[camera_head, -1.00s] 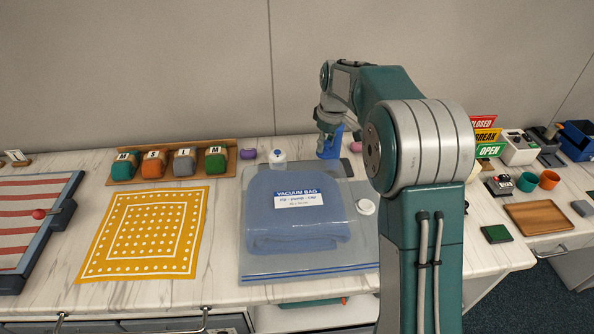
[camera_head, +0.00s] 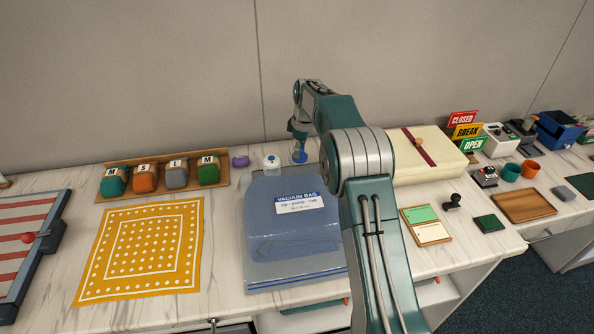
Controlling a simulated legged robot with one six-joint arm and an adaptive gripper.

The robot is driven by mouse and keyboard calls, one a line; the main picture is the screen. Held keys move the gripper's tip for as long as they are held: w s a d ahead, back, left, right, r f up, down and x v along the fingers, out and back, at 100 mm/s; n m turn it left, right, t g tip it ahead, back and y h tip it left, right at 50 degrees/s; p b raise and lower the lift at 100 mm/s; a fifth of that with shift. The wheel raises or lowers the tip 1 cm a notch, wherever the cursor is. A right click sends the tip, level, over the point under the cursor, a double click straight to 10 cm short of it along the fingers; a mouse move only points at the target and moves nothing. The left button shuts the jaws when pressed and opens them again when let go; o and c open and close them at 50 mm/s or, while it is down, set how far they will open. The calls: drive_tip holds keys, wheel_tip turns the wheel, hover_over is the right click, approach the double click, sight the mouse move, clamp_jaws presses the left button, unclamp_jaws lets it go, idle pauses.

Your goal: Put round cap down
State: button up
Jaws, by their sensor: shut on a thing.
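My gripper (camera_head: 299,155) is at the far end of my arm, low over the back of the counter, behind the vacuum bag (camera_head: 284,279). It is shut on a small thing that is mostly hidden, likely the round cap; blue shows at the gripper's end. I cannot tell whether it touches the counter. The clear bag holds a folded blue textile (camera_head: 280,238) and has a white label. A white round piece with a blue top (camera_head: 271,163) stands just left of my gripper. My arm covers the bag's right side.
A purple piece (camera_head: 240,161) lies further left, near a wooden tray (camera_head: 222,194) of lettered blocks. A yellow dotted cloth (camera_head: 145,248) lies left of the bag. Right of my arm are a cream box (camera_head: 418,150) with a red strap, a two-colour card board (camera_head: 426,225) and a black stamp (camera_head: 453,201).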

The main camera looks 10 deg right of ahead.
wheel_tip(320, 180, down, 2)
drive_tip(key=shift+d+f, duration=0.1)
drive_tip(key=shift+d, duration=0.05)
drive_tip(key=f, duration=0.4)
drive_tip(key=shift+a+f, duration=0.4)
drive_tip(key=shift+d, duration=0.15)
drive_tip(key=o, duration=0.8)
drive_tip(key=shift+o, duration=0.2)
